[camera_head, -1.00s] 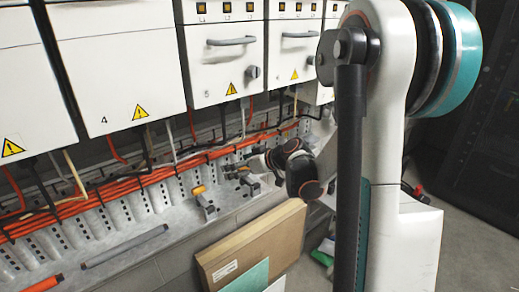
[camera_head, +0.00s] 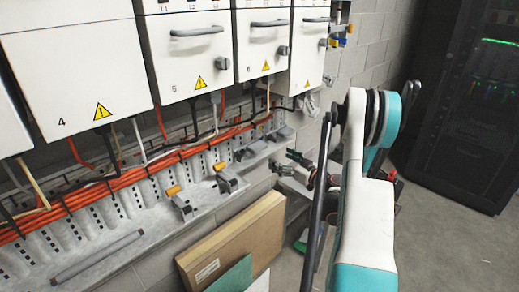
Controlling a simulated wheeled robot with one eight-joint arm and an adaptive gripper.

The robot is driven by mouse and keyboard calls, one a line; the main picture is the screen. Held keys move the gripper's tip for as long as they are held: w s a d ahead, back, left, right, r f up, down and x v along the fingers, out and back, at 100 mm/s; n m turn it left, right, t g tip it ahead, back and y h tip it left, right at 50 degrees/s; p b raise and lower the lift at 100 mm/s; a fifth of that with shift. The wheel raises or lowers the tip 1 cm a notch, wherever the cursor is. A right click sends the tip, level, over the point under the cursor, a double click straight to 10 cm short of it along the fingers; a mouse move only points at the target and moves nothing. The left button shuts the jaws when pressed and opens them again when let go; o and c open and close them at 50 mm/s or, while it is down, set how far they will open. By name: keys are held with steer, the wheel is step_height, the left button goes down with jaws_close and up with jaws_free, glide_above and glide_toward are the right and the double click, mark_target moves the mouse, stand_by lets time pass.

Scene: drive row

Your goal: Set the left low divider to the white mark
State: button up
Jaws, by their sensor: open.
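Two small grey brackets with orange tops, the left one (camera_head: 180,202) and the right one (camera_head: 227,179), stand on the grey ledge below the cabinets. I cannot tell whether either is the left low divider, and I cannot make out a white mark. My gripper (camera_head: 291,163) is small and dark in the head view, at the end of my arm near the right end of the ledge. It is open, with its fingers apart and nothing seen between them. It is to the right of both brackets and apart from them.
White cabinets (camera_head: 75,75) with handles hang above the ledge. Orange cables (camera_head: 110,185) run along the wall. A grey rod (camera_head: 97,257) lies on the ledge at left. A cardboard panel (camera_head: 235,245) leans below. Floor at right is clear before a dark rack (camera_head: 465,110).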

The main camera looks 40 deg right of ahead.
mark_target(262, 148)
steer(key=w+b, duration=0.1)
steer(key=w, duration=0.3)
steer(key=w+b, duration=0.1)
steer(key=w, duration=0.3)
steer(key=w+a+b, duration=0.1)
steer(key=w, duration=0.3)
steer(key=shift+w, duration=0.15)
